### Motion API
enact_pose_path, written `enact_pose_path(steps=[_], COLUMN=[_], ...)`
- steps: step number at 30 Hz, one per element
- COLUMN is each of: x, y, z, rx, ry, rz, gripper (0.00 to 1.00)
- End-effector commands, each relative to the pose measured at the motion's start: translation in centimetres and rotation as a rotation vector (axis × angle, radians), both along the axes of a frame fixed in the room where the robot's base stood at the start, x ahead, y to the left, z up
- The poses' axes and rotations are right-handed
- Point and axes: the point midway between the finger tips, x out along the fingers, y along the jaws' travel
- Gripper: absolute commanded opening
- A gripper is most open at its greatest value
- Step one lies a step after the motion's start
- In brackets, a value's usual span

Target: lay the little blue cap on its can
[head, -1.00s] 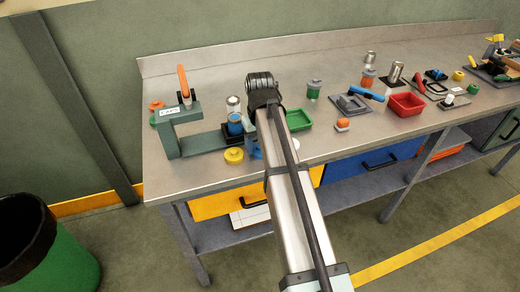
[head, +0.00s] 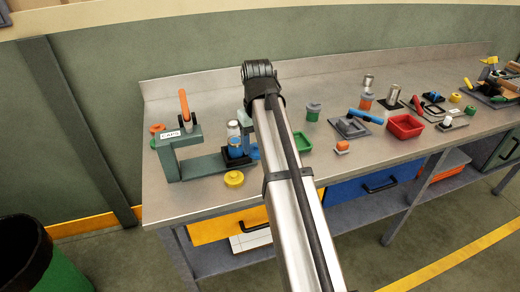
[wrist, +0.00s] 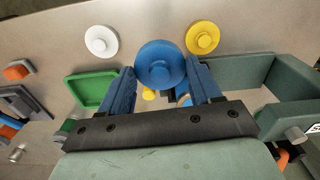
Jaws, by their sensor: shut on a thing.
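The blue cap (wrist: 160,63), a round disc with a raised knob, is held between the blue fingers of my gripper (wrist: 162,84) in the wrist view. A blue can (head: 236,151) stands in a dark holder beside the green press in the head view. In the wrist view a small part of the can (wrist: 184,99) shows below the cap and beside the right finger; the rest is hidden. The cap is to one side of the can in this view, and its height above it is unclear. My arm hides most of the gripper in the head view.
The green press (head: 172,151) with an orange handle stands close to the can. A yellow cap (head: 234,179) and a white cap (wrist: 101,41) lie nearby. A green tray (head: 303,143) is to the right.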

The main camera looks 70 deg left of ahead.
Motion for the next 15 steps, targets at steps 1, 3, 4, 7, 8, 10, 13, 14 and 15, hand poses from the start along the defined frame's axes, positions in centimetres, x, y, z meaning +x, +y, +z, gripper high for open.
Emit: enact_pose_path(steps=[1, 3, 4, 7, 8, 10, 13, 14, 15], x=[-0.7, -1.8, -2.1, -3.3, -3.7, -4.2, -4.5, -4.5, -4.4], y=[0.1, 0.7, 1.3, 3.5, 4.2, 5.7, 7.8, 8.3, 8.8], z=[0.3, 0.8, 1.2, 2.3, 2.7, 3.5, 4.5, 4.7, 4.9], rx=[0.002, 0.006, 0.008, 0.013, 0.015, 0.016, 0.014, 0.013, 0.011], ry=[0.000, -0.001, 0.000, -0.001, -0.002, -0.002, -0.002, -0.002, -0.002], rz=[0.009, 0.024, 0.029, 0.046, 0.052, 0.056, 0.050, 0.046, 0.039], gripper=[0.35, 0.35, 0.35, 0.35, 0.35, 0.35, 0.35, 0.35, 0.35])
